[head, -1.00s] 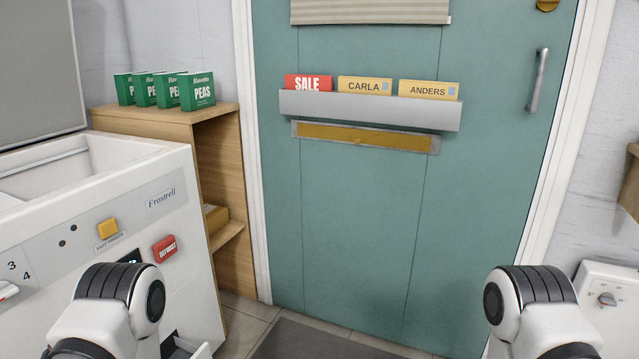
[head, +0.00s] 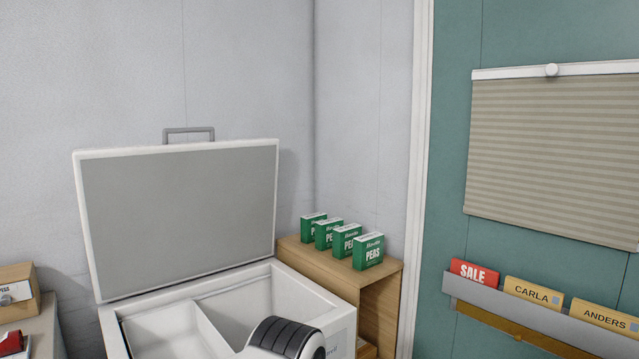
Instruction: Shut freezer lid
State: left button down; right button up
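The freezer lid (head: 180,220) stands open, raised nearly upright at the back of the white chest freezer (head: 340,318). The lid has a grey inner panel, a white rim and a grey handle (head: 189,130) on its top edge. The freezer's inside shows a divider and looks empty where visible. A rounded white and black part of my arm shows at the bottom centre, in front of the freezer. Neither gripper's fingers are in view.
A wooden shelf unit (head: 385,277) stands right of the freezer, with several green pea boxes (head: 368,252) on top. A counter with a wooden box (head: 18,292) is at the left. A teal door (head: 446,160) with a letter rack (head: 520,318) is at the right.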

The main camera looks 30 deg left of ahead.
aim_at(154, 217)
jog(key=u, duration=1.65)
